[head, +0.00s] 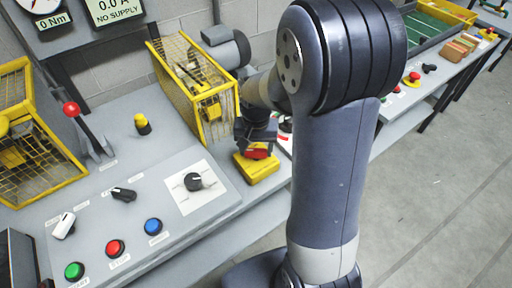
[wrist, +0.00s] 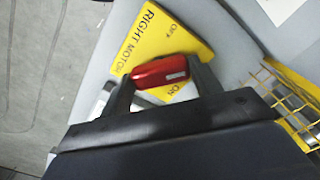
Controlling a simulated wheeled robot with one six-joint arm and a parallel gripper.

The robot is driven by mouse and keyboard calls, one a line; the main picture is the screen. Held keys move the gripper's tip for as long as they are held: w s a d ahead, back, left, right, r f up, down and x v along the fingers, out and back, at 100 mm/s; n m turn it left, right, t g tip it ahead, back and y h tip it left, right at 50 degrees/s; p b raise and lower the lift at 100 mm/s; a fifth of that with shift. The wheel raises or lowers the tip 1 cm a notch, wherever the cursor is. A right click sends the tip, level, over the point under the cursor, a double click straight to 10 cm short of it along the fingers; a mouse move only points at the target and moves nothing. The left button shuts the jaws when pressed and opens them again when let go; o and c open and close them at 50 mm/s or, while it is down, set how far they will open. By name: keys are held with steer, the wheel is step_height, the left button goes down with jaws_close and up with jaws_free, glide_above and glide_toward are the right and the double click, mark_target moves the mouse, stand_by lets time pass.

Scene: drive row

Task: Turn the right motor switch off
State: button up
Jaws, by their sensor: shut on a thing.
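The right motor switch is a red handle (wrist: 162,72) on a yellow plate (wrist: 137,48) lettered "RIGHT MOTOR" and "OFF" in the wrist view. In the head view the yellow switch base (head: 259,168) stands at the bench edge, with a bit of the red handle (head: 256,152) showing below my gripper. My gripper (wrist: 160,84) has a finger at each end of the red handle and is shut on it.
A yellow mesh guard (head: 205,92) stands close behind my gripper; it also shows in the wrist view (wrist: 285,92). To the left are a black knob (head: 194,181), a red-balled lever (head: 71,109) and several coloured buttons. Clear floor (head: 440,190) lies to the right.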

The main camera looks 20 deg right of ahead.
mark_target(256, 150)
steer(key=n, duration=0.3)
steer(key=shift+n, duration=2.2)
steer(key=o, duration=1)
step_height(256, 150, up, 11)
steer(key=shift+f, duration=0.1)
step_height(256, 150, down, 11)
